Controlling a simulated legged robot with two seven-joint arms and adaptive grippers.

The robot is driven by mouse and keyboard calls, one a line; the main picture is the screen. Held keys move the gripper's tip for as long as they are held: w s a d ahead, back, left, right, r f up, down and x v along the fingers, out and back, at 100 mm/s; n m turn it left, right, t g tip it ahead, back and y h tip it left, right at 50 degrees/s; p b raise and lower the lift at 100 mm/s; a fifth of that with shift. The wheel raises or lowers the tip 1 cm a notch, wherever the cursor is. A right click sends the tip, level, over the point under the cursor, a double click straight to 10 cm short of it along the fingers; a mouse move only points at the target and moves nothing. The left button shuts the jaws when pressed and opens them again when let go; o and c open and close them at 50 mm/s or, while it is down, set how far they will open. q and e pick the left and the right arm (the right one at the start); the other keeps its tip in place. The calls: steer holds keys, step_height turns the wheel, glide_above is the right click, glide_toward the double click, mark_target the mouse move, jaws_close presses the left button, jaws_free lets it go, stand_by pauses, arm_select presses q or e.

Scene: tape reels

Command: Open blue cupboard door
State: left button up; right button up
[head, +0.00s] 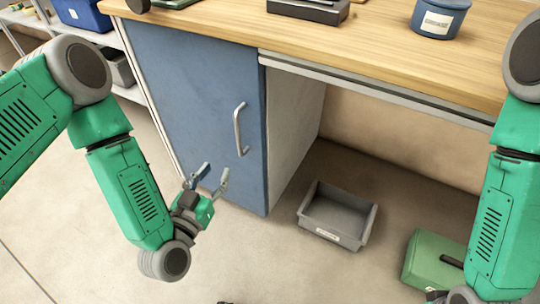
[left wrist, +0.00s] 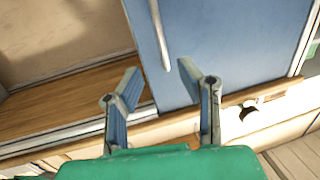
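The blue cupboard door (head: 190,85) is shut under the wooden worktop. Its upright silver bar handle (head: 238,130) sits near the door's right edge. My left gripper (head: 214,171) is in front of the lower part of the door, below and left of the handle, with its two fingers apart and nothing between them. In the left wrist view the open fingers (left wrist: 160,71) point toward the blue door (left wrist: 215,40), and the handle (left wrist: 159,35) lies beyond the fingertips, apart from them.
A grey open bin (head: 337,216) and a green case (head: 432,260) are on the floor to the right of the cupboard. The wooden worktop (head: 380,45) carries a blue tub (head: 438,18). A shelf with bins is at the far left. The floor before the door is clear.

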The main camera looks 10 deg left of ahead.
mark_target(237, 135)
arm_select(q)
steer(key=w+b, duration=0.1)
steer(key=w, duration=0.3)
steer(key=w+d+b, duration=0.1)
steer(key=w, duration=0.3)
steer(key=w+d+b, duration=0.1)
steer(key=w, duration=0.4)
steer(key=shift+d+b, duration=0.1)
steer(key=shift+b, duration=0.3)
steer(key=shift+w, duration=0.45)
steer(key=shift+d, duration=0.1)
jaws_close()
